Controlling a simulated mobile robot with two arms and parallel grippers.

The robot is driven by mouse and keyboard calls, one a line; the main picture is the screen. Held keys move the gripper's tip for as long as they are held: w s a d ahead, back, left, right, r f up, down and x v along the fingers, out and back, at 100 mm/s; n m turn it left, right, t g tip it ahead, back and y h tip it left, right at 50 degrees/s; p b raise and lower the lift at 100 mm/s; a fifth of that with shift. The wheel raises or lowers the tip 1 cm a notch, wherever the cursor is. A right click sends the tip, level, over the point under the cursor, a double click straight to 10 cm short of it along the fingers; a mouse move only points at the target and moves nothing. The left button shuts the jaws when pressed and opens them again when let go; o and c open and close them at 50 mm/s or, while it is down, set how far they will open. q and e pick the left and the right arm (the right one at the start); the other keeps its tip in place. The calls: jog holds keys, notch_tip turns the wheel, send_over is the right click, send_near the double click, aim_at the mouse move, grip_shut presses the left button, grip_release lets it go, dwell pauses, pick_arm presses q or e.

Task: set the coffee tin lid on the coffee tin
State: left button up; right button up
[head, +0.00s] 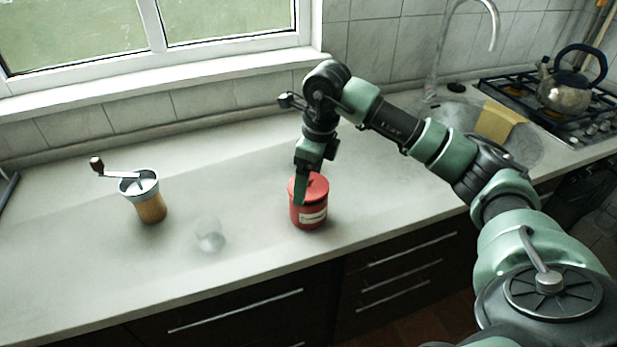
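The red coffee tin (309,217) stands upright on the counter, with a pale label on its front. The red coffee tin lid (318,187) is at the tin's top and looks level. From this angle I cannot tell whether it is fully seated. My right gripper (301,190) points down at the lid, its green finger in front of the lid's left part. The finger hides the grip point, so I cannot tell whether it is shut on the lid. My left gripper is not in view.
A wooden coffee grinder with a crank (151,207) stands to the left. A faint, clear glass-like object (210,241) is between it and the tin. A sink (532,150), yellow cloth (496,121) and kettle (565,92) on the stove are at right. Counter around the tin is clear.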

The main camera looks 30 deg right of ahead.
aim_at(316, 187)
jog(key=shift+f+b, duration=0.3)
jog(key=shift+f, duration=0.2)
jog(key=o, duration=1)
jog(key=shift+o, duration=0.2)
jog(key=shift+r, duration=0.1)
notch_tip(316, 187, up, 11)
jog(key=s+d+p, duration=0.1)
jog(key=p, duration=0.6)
jog(key=shift+s, duration=0.15)
